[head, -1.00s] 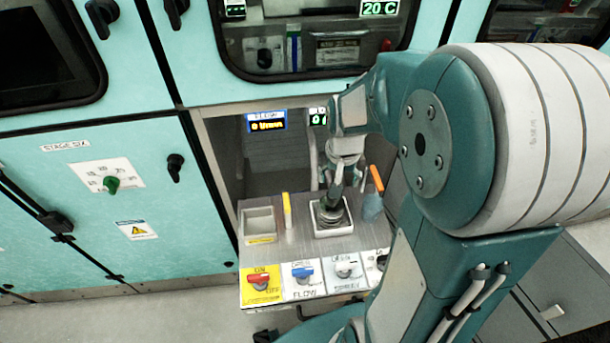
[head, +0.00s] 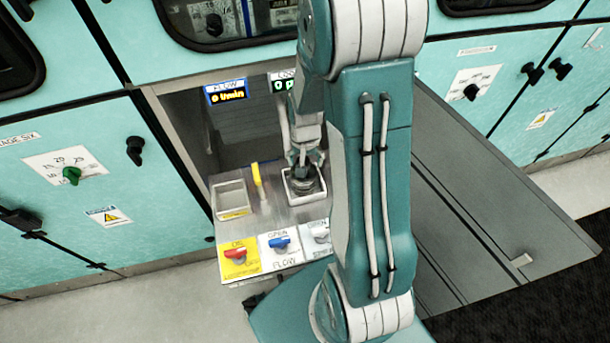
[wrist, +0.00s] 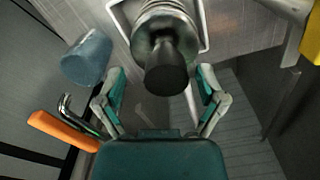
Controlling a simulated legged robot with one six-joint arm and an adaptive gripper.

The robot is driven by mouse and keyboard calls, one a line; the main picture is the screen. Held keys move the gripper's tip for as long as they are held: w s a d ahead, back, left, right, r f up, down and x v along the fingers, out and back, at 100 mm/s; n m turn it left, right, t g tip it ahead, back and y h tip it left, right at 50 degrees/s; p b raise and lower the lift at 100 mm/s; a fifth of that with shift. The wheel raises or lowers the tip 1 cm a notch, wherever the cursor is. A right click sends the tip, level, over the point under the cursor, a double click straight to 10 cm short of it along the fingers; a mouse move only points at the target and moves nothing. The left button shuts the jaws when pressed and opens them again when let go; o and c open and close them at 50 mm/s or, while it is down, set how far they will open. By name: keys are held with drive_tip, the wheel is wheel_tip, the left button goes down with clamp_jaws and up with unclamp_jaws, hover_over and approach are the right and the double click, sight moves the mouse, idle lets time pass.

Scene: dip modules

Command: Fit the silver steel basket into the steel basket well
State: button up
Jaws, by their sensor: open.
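The silver steel basket (wrist: 165,22) is round with a dark upright knob (wrist: 168,70) on top. In the head view the basket (head: 303,186) sits inside a white square-framed opening (head: 290,200) in the grey worktop, which appears to be the basket well. Part of that frame also shows in the wrist view (wrist: 204,30). My gripper (wrist: 163,82) is open, with one finger on each side of the knob and apart from it. In the head view my gripper (head: 302,158) is just above the basket. How deep the basket sits is hard to tell.
An empty square bin (head: 232,188) and a yellow-topped object (head: 257,174) stand left of the basket. Red and blue knobs (head: 280,244) line the front edge.

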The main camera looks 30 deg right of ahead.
drive_tip(key=shift+a+f, duration=0.1)
drive_tip(key=shift+f, duration=0.5)
drive_tip(key=shift+a+f, duration=0.2)
drive_tip(key=shift+a, duration=0.2)
drive_tip(key=shift+d, duration=0.25)
clamp_jaws()
drive_tip(key=shift+a, duration=0.1)
